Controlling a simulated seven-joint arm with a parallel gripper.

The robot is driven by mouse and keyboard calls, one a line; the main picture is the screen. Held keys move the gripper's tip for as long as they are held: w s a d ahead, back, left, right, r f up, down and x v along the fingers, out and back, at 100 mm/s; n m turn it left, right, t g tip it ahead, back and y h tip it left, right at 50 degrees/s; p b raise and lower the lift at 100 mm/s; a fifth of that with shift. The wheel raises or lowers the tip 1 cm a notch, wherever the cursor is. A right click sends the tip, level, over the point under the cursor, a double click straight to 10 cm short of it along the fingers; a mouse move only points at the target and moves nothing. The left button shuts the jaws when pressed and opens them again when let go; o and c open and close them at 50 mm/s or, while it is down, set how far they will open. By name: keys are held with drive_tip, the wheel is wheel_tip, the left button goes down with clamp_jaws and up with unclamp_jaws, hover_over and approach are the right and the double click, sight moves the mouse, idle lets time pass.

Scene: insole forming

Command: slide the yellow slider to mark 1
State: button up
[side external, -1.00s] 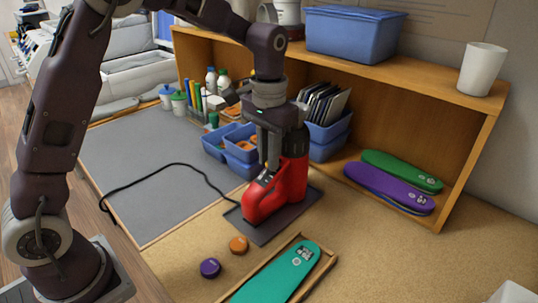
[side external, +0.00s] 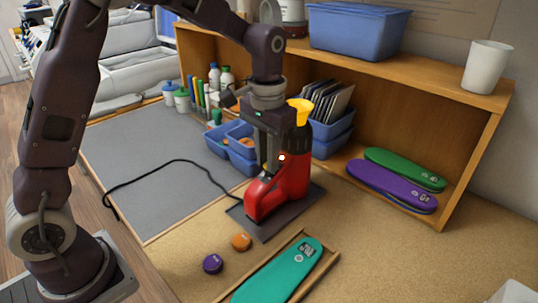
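A red tool with a dark nozzle part (side external: 292,180) stands on a dark grey base plate (side external: 268,225) in the middle of the bench. A small light glows on its upper body. A bright yellow cone shape (side external: 300,109), wider at the top, rises above the tool's upright end. My gripper (side external: 267,170) points down, with its fingertips at the tool's near left side, close against the red body. The gap between the fingers is not clear. I cannot pick out the yellow slider or mark 1; they are too small or hidden by the fingers.
Purple and orange discs (side external: 240,242) and a teal insole (side external: 281,273) in a wooden tray lie in front. A black cable (side external: 160,163) crosses the grey mat (side external: 150,210). Blue bins (side external: 240,150) and a wooden shelf (side external: 440,95) stand behind.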

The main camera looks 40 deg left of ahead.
drive_tip(key=shift+o, duration=1.4)
wheel_tip(320, 180, up, 7)
drive_tip(key=shift+r, duration=0.1)
drive_tip(key=s+a+r+t, duration=0.1)
drive_tip(key=s+r+t, duration=0.35)
drive_tip(key=s, duration=0.85)
drive_tip(key=s+f+t, duration=0.1)
drive_tip(key=s+f, duration=0.1)
drive_tip(key=s, duration=1)
drive_tip(key=shift+a, duration=0.3)
